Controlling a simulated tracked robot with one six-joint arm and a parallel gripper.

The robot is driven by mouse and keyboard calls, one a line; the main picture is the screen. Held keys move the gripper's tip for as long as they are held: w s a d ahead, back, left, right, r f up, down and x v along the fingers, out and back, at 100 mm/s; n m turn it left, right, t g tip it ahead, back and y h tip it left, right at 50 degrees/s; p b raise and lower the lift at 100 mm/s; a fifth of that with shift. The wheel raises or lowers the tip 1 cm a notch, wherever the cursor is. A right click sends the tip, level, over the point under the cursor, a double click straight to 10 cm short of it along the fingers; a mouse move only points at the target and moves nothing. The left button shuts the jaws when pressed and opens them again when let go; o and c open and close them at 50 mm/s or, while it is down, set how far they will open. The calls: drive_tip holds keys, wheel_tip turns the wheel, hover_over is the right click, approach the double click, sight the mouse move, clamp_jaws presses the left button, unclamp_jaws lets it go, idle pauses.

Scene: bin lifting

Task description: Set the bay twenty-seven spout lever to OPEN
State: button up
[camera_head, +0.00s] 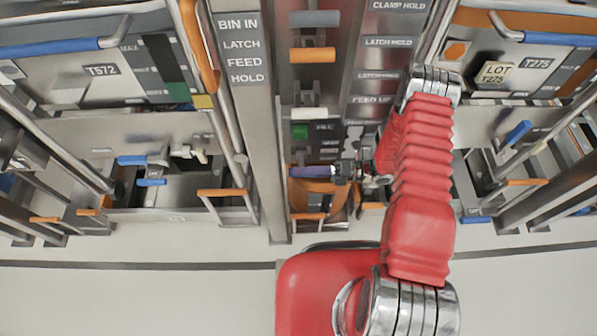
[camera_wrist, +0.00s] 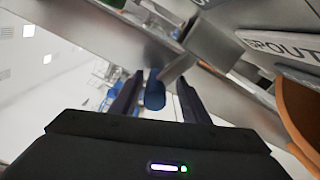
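In the wrist view my gripper (camera_wrist: 158,92) is open, with one dark finger on each side of a blue lever grip (camera_wrist: 154,91). Gaps show between the fingers and the grip; I cannot tell how far ahead it lies. A plate lettered SPOUT (camera_wrist: 285,48) is at the upper right of that view. No bay number or OPEN mark is readable there. In the head view my red arm reaches up and hides part of the centre panel. My gripper there is small and partly hidden, near a purple-blue handle (camera_head: 311,172); I cannot tell whether this is the same grip.
A grey post (camera_head: 262,130) with BIN IN, LATCH, FEED and HOLD labels stands left of centre. Orange handles (camera_head: 313,55) and bars crowd the panel. An orange curved part (camera_wrist: 298,108) lies close right of my gripper.

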drive_tip(key=d, duration=1.3)
drive_tip(key=shift+d, duration=0.4)
drive_tip(key=shift+f, duration=0.15)
idle(0.5)
